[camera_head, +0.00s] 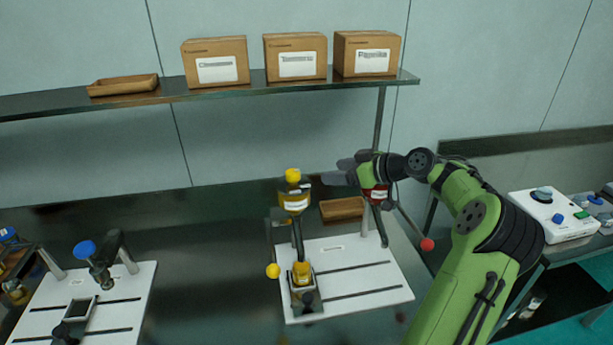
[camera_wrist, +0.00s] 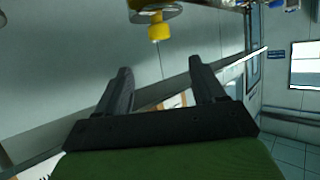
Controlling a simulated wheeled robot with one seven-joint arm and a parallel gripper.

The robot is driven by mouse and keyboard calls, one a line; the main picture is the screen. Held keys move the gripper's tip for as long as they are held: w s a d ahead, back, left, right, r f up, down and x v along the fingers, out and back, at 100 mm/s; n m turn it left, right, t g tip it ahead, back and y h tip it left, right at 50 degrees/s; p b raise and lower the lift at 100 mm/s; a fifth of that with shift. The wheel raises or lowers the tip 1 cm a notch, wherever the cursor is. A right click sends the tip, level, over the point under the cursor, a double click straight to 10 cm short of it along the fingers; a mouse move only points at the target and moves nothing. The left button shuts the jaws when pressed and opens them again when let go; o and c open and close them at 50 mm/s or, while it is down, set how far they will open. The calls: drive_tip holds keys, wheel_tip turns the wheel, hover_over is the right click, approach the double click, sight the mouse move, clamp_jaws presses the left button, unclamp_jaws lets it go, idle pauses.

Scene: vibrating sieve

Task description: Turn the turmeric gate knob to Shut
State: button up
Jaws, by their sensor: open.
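A yellow-topped hopper (camera_head: 296,205) with a white label stands over the middle white board. A round yellow knob (camera_head: 292,175) is at its top; I take this hopper as the turmeric one by colour, as its label is too small to read. In the wrist view a yellow knob (camera_wrist: 158,30) with a metal disc shows at the top, beyond the fingertips. My gripper (camera_head: 345,172) is right of the hopper, pointing left, apart from the yellow knob. In the wrist view my gripper (camera_wrist: 163,78) is open with nothing between its fingers. The knob's setting cannot be read.
A red-labelled hopper (camera_head: 378,195) is beside my wrist, with a red ball (camera_head: 427,245) to its lower right. A yellow ball (camera_head: 273,270) and yellow cup (camera_head: 302,273) are below. A wooden tray (camera_head: 342,209) lies behind the board (camera_head: 350,295). A shelf (camera_head: 215,92) with boxes runs above.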

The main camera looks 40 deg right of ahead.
sight(295, 172)
drive_tip(key=x, duration=1.4)
drive_tip(key=shift+w+a+p, duration=0.15)
drive_tip(key=shift+w+p, duration=0.15)
drive_tip(key=shift+w, duration=0.15)
drive_tip(key=shift+w+f, duration=0.2)
drive_tip(key=shift+w, duration=0.25)
drive_tip(key=shift+a, duration=0.1)
drive_tip(key=c, duration=1)
